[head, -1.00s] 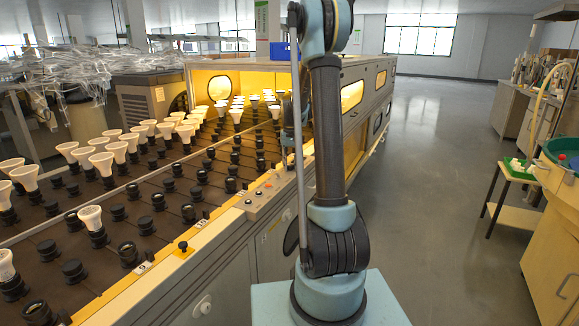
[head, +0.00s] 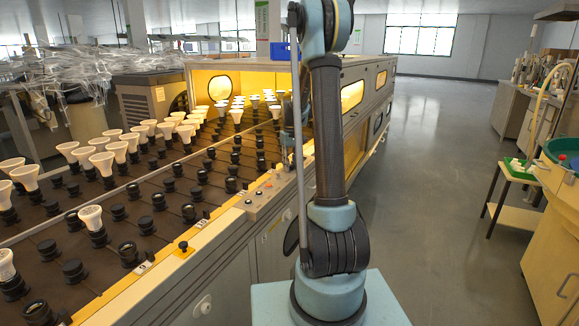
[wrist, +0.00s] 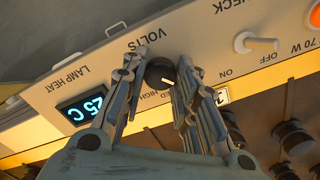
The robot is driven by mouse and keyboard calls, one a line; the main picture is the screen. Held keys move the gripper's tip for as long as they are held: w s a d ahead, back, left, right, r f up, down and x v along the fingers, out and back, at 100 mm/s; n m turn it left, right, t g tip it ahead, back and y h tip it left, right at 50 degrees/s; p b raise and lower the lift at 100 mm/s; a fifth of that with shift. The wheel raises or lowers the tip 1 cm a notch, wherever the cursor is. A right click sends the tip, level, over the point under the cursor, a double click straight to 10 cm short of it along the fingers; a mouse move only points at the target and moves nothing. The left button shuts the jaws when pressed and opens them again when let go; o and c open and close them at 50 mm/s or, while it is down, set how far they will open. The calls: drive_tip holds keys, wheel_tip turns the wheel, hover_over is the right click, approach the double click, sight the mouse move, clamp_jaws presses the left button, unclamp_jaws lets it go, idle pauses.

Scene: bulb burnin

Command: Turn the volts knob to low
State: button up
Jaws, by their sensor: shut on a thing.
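In the wrist view the volts knob (wrist: 160,72) is a small round black knob with a white pointer mark, on the cream panel under the VOLTS label. The mark points down and to the right in the picture. My gripper (wrist: 157,70) has one finger on each side of the knob and is shut on it. The lettering below the knob shows HIGH and part of another word; the fingers hide the rest, and I cannot see a LOW mark. In the head view my arm hides the knob.
A white lever switch (wrist: 255,42) with ON and OFF marks sits to the right. The bulb conveyor (head: 160,205) with black sockets lies left of my arm; clear floor (head: 445,150) lies right.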

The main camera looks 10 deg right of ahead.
sight(291, 165)
drive_tip(key=o, duration=1.1)
drive_tip(key=shift+c, duration=0.2)
drive_tip(key=shift+r, duration=0.1)
wheel_tip(291, 165, up, 12)
